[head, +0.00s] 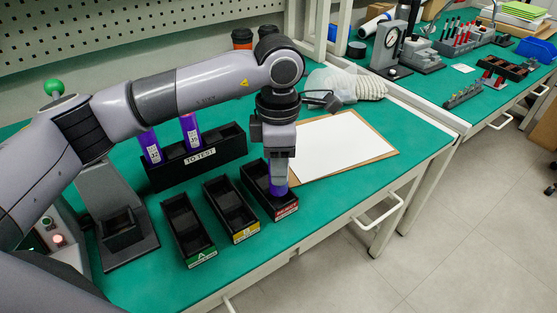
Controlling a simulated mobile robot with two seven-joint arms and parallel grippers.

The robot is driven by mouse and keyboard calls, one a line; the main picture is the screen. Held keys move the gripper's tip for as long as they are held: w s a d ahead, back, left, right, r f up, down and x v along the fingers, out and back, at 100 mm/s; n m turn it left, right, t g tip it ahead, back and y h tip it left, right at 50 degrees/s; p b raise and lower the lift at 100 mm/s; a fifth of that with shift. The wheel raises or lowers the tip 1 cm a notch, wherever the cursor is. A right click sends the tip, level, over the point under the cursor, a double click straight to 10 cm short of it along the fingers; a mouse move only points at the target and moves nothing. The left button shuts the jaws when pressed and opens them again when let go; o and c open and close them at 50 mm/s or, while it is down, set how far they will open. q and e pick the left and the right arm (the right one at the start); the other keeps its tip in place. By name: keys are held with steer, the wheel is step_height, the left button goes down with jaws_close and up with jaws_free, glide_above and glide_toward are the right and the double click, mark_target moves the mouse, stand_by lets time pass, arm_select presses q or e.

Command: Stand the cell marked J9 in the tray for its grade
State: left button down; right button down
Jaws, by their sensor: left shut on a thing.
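My left gripper (279,163) points down, shut on a purple cell (278,185). The cell is upright over or in the red-labelled tray (285,213); I cannot tell whether it touches the tray floor. Its marking cannot be read. To the left are an empty yellow-labelled tray (244,235) and an empty green-labelled tray marked A (201,257). The black TO TEST rack (200,163) holds two other purple cells, a left one (150,147) and a right one (190,131), with small labels. My right gripper is out of view.
A clipboard with white paper (343,146) lies right of the trays. The green bench front right is clear. A second bench holds gauges and tools.

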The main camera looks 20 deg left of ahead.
arm_select(q)
steer(key=shift+f+b, duration=1.15)
steer(key=shift+f, duration=0.3)
steer(key=shift+f+b, duration=0.25)
steer(key=shift+b, duration=0.05)
steer(key=shift+f, duration=0.1)
steer(key=shift+f+b, duration=0.2)
steer(key=shift+b, duration=0.15)
steer(key=shift+f+b, duration=0.3)
steer(key=c, duration=0.6)
jaws_free()
